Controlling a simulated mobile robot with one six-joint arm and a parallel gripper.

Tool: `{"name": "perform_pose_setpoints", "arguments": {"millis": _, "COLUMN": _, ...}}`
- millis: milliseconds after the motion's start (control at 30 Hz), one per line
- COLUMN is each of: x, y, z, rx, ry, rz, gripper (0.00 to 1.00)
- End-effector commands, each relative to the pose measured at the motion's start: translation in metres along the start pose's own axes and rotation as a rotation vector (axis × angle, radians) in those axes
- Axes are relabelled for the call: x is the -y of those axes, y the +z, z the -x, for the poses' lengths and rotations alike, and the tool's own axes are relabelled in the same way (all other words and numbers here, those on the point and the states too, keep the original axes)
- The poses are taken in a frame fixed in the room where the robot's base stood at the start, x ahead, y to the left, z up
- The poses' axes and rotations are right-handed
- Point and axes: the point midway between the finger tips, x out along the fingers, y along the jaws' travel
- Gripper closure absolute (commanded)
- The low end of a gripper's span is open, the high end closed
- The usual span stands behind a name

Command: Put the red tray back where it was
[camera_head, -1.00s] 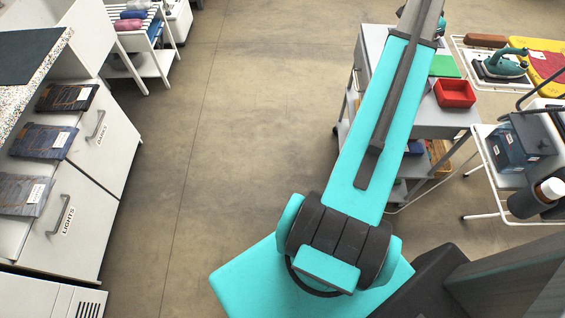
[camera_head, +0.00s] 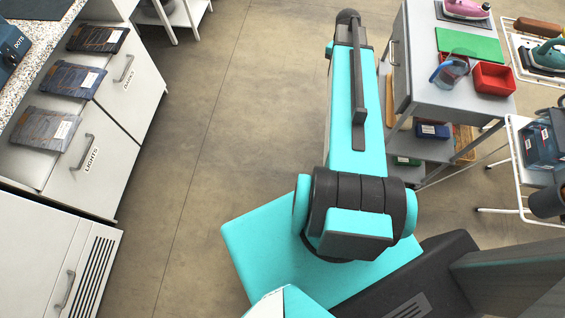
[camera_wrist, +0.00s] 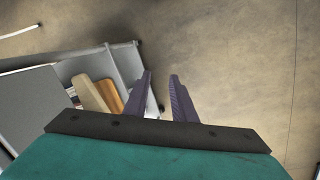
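The red tray (camera_head: 494,78) is a small open red box on the grey top of the trolley (camera_head: 428,95) at the right in the head view. It stands to the right of a clear blue-handled jug and just below a green mat. My gripper does not show in the head view. In the wrist view my gripper (camera_wrist: 160,82) has two dark fingers with a gap between them and nothing in it. It points down past the trolley's side toward bare floor. The tray does not show in the wrist view.
The jug (camera_head: 450,68), green mat (camera_head: 469,45) and pink iron (camera_head: 466,8) share the trolley top. A white rack (camera_head: 520,150) stands at the right. Drawers (camera_head: 110,140) holding folded clothes line the left. Open floor (camera_head: 215,110) lies between.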

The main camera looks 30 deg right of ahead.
Motion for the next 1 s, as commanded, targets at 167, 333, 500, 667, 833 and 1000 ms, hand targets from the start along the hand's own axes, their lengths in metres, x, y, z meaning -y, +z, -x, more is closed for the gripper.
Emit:
{"name": "perform_pose_setpoints", "arguments": {"millis": 167, "x": 0.035, "y": 0.062, "z": -0.043, "rx": 0.047, "ry": 0.017, "rz": 0.176, "gripper": 0.76}}
{"name": "perform_pose_setpoints", "arguments": {"millis": 333, "x": 0.055, "y": 0.118, "z": -0.079, "rx": 0.089, "ry": 0.035, "rz": 0.337, "gripper": 0.76}}
{"name": "perform_pose_setpoints", "arguments": {"millis": 500, "x": 0.067, "y": 0.176, "z": -0.114, "rx": 0.133, "ry": 0.055, "rz": 0.494, "gripper": 0.76}}
{"name": "perform_pose_setpoints", "arguments": {"millis": 667, "x": 0.068, "y": 0.231, "z": -0.143, "rx": 0.174, "ry": 0.075, "rz": 0.64, "gripper": 0.76}}
{"name": "perform_pose_setpoints", "arguments": {"millis": 833, "x": 0.06, "y": 0.286, "z": -0.173, "rx": 0.22, "ry": 0.099, "rz": 0.792, "gripper": 0.76}}
{"name": "perform_pose_setpoints", "arguments": {"millis": 1000, "x": 0.044, "y": 0.337, "z": -0.199, "rx": 0.266, "ry": 0.124, "rz": 0.939, "gripper": 0.76}}
